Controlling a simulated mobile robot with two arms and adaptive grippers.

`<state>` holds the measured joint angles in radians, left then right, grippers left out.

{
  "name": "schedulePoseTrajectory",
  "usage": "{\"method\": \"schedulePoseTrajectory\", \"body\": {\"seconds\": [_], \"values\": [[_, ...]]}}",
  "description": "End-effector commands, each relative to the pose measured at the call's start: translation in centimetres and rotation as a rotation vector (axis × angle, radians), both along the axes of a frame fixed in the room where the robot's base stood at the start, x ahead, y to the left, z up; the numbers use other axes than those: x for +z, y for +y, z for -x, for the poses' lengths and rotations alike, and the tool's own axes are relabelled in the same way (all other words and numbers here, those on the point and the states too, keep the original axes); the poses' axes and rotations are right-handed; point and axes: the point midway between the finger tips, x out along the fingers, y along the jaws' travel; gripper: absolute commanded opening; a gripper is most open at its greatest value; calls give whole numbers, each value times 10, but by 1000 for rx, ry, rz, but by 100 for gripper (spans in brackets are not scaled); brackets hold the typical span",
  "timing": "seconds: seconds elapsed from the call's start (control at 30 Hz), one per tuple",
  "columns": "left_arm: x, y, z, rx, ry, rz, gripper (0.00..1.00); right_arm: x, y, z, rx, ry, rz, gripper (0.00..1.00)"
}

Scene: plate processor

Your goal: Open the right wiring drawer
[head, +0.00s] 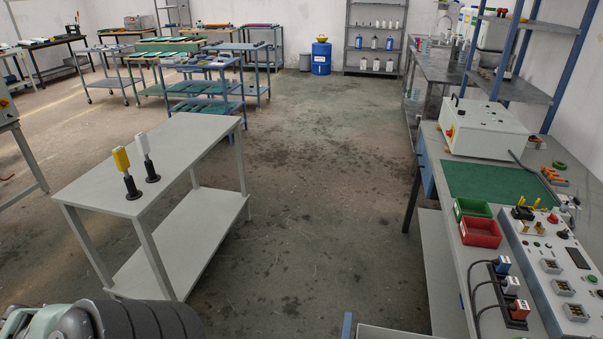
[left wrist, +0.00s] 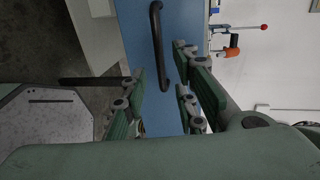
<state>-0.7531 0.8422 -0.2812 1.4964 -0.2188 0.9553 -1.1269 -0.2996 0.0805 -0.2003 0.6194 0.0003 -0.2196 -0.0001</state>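A blue drawer front (left wrist: 140,30) with a black bar handle (left wrist: 157,45) fills the middle of the left wrist view. My left gripper (left wrist: 160,75) is open, its green fingers on either side of the handle's lower end in that view, with gaps showing. I see no contact with the handle. In the head view, a blue front edge (head: 347,326) and a grey open-topped drawer (head: 395,334) stick out from the bench at the bottom edge, mostly cut off. Another blue drawer front (head: 425,165) sits flush under the bench farther along. My right gripper is out of view.
The workbench (head: 440,215) on the right carries a white box, a green mat (head: 487,182), green and red trays, plugs and a control panel. The floor between (head: 310,220) is clear.

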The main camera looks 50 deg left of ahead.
Motion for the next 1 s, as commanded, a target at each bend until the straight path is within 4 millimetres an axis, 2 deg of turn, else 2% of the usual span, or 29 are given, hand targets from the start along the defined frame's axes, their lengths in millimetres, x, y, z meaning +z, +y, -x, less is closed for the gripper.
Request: {"method": "schedulePoseTrajectory", "body": {"seconds": [0.03,0.2,0.4,1.0], "values": [[1,10,8,0,6,-5,27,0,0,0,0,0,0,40],[8,37,27,1,3,-3,27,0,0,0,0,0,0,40],[14,56,40,0,2,-2,27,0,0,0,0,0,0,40],[15,59,43,0,-1,-1,27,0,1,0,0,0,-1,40]]}}
